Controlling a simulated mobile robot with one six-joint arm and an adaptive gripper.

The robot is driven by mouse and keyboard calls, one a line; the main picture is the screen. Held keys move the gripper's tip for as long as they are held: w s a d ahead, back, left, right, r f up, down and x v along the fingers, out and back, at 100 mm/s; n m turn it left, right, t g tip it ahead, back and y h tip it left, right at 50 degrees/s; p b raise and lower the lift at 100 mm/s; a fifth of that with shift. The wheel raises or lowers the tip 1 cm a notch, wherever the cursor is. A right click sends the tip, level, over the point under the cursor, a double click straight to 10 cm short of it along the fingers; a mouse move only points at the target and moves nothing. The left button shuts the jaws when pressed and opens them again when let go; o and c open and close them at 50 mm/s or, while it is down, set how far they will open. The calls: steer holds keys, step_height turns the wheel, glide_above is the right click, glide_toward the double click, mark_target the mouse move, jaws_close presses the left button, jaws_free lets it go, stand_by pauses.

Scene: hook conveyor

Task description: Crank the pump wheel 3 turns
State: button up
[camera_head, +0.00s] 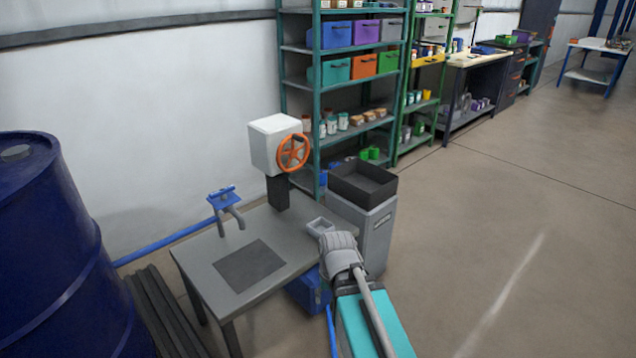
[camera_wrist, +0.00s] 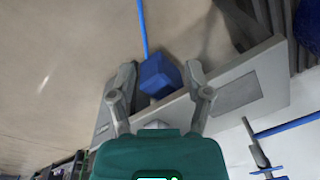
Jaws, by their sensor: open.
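The pump wheel (camera_head: 293,152) is an orange spoked handwheel on the front of a white box (camera_head: 270,140). The box stands on a dark post at the back of a grey table (camera_head: 215,255). My gripper (camera_head: 338,250) is over the table's right front edge, below and to the right of the wheel and apart from it. In the wrist view my gripper (camera_wrist: 160,70) has its two fingers spread, with nothing held between them. The wheel does not show in the wrist view.
A blue tap (camera_head: 225,205) stands on the table's left part. A grey bin with a dark tray (camera_head: 362,185) stands to the table's right, near shelves (camera_head: 350,90). A blue box (camera_wrist: 160,75) is beneath the table. A blue drum (camera_head: 45,250) is at left. Floor at right is clear.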

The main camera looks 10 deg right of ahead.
steer(key=shift+s+a+n+h, duration=0.3)
steer(key=shift+s+n+h, duration=0.1)
steer(key=shift+s+n, duration=0.35)
steer(key=shift+w, duration=0.15)
steer(key=shift+c, duration=0.2)
steer(key=shift+c, duration=0.3)
steer(key=shift+d, duration=0.1)
